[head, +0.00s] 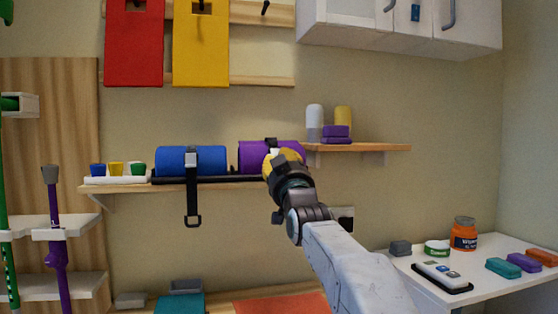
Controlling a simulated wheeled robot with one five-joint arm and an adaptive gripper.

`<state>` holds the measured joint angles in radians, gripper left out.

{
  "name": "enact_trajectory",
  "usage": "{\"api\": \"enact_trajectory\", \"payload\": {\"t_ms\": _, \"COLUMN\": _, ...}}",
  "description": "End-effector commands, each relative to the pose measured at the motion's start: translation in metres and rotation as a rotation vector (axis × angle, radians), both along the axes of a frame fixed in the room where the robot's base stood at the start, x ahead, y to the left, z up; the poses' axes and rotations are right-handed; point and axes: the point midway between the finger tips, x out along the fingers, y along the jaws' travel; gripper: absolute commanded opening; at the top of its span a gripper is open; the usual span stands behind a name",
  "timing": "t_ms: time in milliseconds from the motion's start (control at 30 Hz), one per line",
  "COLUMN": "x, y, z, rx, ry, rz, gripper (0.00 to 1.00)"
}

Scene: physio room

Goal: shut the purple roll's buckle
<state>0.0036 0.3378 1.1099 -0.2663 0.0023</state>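The purple roll (253,153) lies on a long wall shelf, to the right of the blue roll (215,160). My gripper (280,157) is in front of the purple roll's middle and lower right and covers much of it. A dark strap piece (271,142) shows on top of the purple roll, just above my gripper. The buckle's lower part and any hanging strap are hidden behind my gripper and wrist. I cannot tell whether my gripper touches the roll or its buckle, or whether its fingers are open.
The blue roll's dark strap (193,190) hangs below the shelf, with a loop at its end. Small colored cups (115,169) stand at the shelf's left end. A higher wooden shelf (370,147) is at right. A white table (490,282) with several items is lower right.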

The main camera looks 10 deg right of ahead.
Motion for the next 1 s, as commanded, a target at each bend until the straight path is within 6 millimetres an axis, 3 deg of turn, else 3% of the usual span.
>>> {"api": "enact_trajectory", "payload": {"t_ms": 433, "x": -0.001, "y": 0.002, "z": 0.002, "rx": 0.000, "ry": -0.003, "rz": 0.002, "gripper": 0.50}}
{"api": "enact_trajectory", "payload": {"t_ms": 767, "x": -0.002, "y": 0.002, "z": 0.001, "rx": 0.000, "ry": -0.003, "rz": 0.003, "gripper": 0.50}}
{"api": "enact_trajectory", "payload": {"t_ms": 1000, "x": -0.015, "y": 0.002, "z": -0.003, "rx": 0.000, "ry": -0.003, "rz": 0.003, "gripper": 0.50}}
